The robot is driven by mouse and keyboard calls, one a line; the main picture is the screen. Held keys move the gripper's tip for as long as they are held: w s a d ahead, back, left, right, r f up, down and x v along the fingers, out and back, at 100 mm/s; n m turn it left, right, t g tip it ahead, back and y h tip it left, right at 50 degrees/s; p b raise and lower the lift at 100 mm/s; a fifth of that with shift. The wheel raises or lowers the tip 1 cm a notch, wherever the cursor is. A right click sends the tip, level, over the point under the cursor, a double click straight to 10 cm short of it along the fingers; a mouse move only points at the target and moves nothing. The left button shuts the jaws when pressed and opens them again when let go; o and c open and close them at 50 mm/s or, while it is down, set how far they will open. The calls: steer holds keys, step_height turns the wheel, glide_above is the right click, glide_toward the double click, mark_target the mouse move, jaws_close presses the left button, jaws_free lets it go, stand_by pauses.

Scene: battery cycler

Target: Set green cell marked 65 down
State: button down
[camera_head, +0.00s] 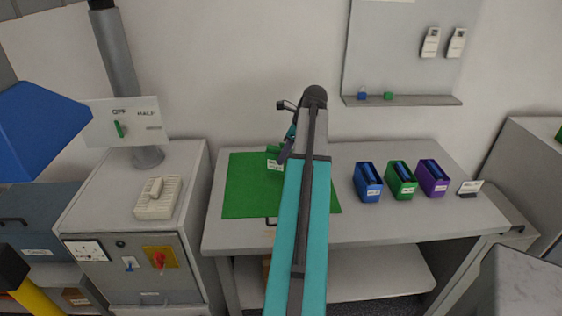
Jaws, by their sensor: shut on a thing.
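A green cell (273,154) with a white label is at the end of my arm, over the upper part of the green mat (245,198). The label's marking is too small to read. My gripper (284,153) is small in this view and partly hidden by my arm link, and it is shut on the green cell. I cannot tell whether the cell touches the mat. My arm covers the right part of the mat.
Blue (367,184), green (401,181) and purple (433,179) bins stand on the table (345,229) right of the mat. A small sign (470,188) is beside them. A cabinet (140,251) with switches stands left. The mat's left part is bare.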

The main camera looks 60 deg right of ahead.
steer(key=shift+w+a, duration=0.1)
steer(key=shift+w, duration=0.4)
steer(key=shift+w+f+p, duration=0.1)
steer(key=shift+f+p, duration=0.15)
steer(key=shift+p, duration=0.1)
steer(key=shift+f+p, duration=0.5)
steer(key=shift+f, duration=1.05)
steer(key=shift+f, duration=0.1)
steer(key=c, duration=1.5)
jaws_free()
steer(key=shift+a, duration=0.1)
steer(key=shift+c, duration=0.2)
steer(key=b+v, duration=0.2)
steer(key=v, duration=0.8)
steer(key=shift+v, duration=1.1)
